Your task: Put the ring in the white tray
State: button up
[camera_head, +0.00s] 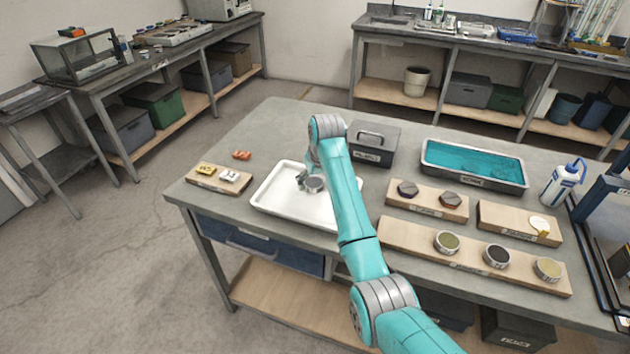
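The white tray (270,205) lies on the workbench, left of the middle. My gripper (303,180) is low over the tray, pointing down at its inner area. A small round grey piece (316,185) shows right beside the fingers, over the tray. It may be the ring, but it is too small to be sure. I cannot tell whether the fingers grip it or whether it rests on the tray floor. My arm hides the tray's right side.
A grey lidded box (373,140) stands behind my arm. A teal-filled tub (475,162) and a white bottle (562,185) are at the back right. A long wooden board (410,242) holds round tins (496,256). Another board (427,205) holds two dark pieces. Small blocks (229,175) lie left of the tray.

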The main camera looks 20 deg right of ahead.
jog(key=shift+r, duration=0.15)
jog(key=v, duration=1.2)
